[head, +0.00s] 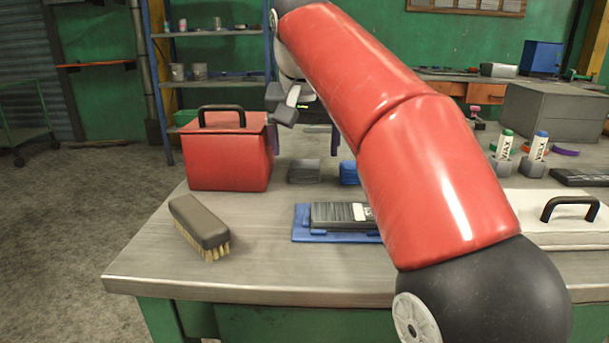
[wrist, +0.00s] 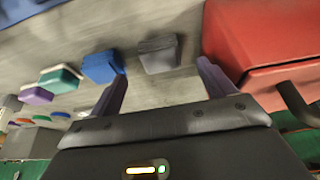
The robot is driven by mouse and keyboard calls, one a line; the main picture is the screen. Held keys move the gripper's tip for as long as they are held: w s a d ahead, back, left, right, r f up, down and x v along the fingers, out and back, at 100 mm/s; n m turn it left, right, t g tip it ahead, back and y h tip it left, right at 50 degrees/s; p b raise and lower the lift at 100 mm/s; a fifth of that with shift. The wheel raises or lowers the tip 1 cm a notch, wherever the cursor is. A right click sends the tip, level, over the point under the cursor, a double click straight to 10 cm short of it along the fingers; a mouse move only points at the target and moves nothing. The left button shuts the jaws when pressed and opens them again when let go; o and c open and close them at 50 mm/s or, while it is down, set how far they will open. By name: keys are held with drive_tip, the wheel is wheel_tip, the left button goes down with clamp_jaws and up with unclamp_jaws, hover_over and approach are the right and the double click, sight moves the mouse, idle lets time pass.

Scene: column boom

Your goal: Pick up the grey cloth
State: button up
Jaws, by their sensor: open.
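The grey cloth (head: 304,171) lies folded as a small block on the workbench, just right of the red toolbox (head: 230,155) and left of a blue cloth (head: 349,172). In the wrist view, the grey cloth (wrist: 160,53) shows beyond and between my fingertips. My gripper (wrist: 160,74) is open and empty, pointing down toward the bench. In the head view, its fingers (head: 305,145) show above and behind the grey cloth, apart from it. My red arm hides part of the bench to the right.
The red toolbox (wrist: 265,45) stands close beside my right finger in the wrist view. Blue (wrist: 103,66), green (wrist: 60,77) and purple (wrist: 36,96) blocks lie left.

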sight(304, 164)
drive_tip(key=b+x, duration=0.1)
drive_tip(key=x, duration=0.4)
drive_tip(key=shift+a, duration=0.1)
drive_tip(key=shift+r, duration=0.1)
drive_tip(key=c, duration=1.1)
wheel_tip(304, 164, up, 10)
drive_tip(key=p, duration=0.4)
drive_tip(key=shift+p, duration=0.4)
